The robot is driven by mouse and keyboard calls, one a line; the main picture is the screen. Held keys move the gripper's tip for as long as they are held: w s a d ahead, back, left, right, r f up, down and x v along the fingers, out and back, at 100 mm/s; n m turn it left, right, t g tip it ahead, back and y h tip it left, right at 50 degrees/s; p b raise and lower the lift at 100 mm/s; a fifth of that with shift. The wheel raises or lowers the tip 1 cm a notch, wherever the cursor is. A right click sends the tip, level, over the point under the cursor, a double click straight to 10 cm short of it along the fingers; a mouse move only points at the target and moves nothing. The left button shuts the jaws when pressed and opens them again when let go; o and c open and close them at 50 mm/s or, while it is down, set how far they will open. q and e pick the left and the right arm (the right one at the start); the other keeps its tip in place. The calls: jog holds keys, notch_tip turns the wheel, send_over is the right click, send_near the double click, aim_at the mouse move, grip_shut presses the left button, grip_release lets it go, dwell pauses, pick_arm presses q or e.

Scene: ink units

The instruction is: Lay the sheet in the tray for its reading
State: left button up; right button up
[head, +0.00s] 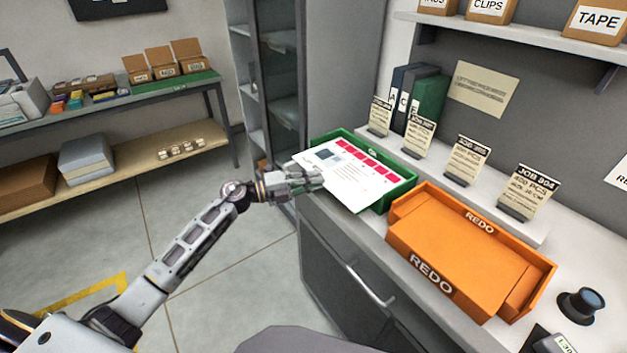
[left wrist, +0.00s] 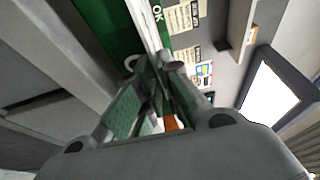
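The white sheet (head: 355,190), printed with a row of red-pink patches, a dark square and small text, is over the green tray (head: 402,187). It hides most of that tray, and its near corner reaches past the tray's front wall. My left gripper (head: 312,180) is shut on the sheet's left edge; in the left wrist view the sheet (left wrist: 151,32) shows nearly edge-on beyond the fingertips (left wrist: 153,72). The green tray (left wrist: 112,25) bears "OK" there. An orange tray (head: 400,235) marked REDO stands to the right, with no sheet visible in it. My right gripper is not in view.
Several job cards, including JOB 204 (head: 527,190), stand on a ledge behind the trays. Binders (head: 427,105) stand behind them. A dark round-topped object (head: 582,305) is right of the orange tray. Open floor lies left of the counter.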

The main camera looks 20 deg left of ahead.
pick_arm(q)
jog(key=o, duration=0.3)
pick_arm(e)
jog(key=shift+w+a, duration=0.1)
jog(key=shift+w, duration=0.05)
pick_arm(q)
jog(key=shift+r, duration=0.2)
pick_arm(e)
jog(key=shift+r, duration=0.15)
pick_arm(q)
jog(key=v, duration=1.2)
jog(key=shift+b, duration=0.4)
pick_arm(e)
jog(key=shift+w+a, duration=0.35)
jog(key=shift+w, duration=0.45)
